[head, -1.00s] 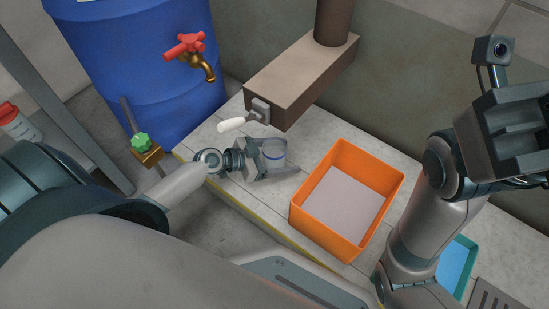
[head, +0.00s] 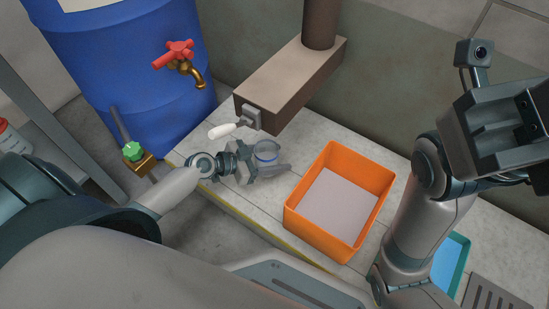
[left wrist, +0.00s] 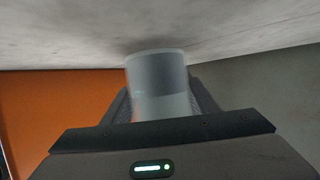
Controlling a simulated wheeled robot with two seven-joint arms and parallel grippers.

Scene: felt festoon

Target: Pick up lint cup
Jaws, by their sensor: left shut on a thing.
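The lint cup (head: 266,151) is a small clear grey cup with a blue band, standing at the worktop's left part below the brown box. My left gripper (head: 268,164) is shut on it from the left, low over the worktop. In the left wrist view the cup (left wrist: 158,85) sits between the two fingers (left wrist: 160,104), close to the pale surface. Whether its base touches the worktop cannot be told. My right gripper (head: 500,120) is raised at the right; its fingertips do not show clearly.
An orange bin (head: 375,205) stands just right of the cup. A brown box (head: 285,85) with a white-handled lever (head: 222,130) is behind. A blue barrel (head: 125,75) with a red-handled tap (head: 178,55) is at the left. A teal tray (head: 452,262) lies at the lower right.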

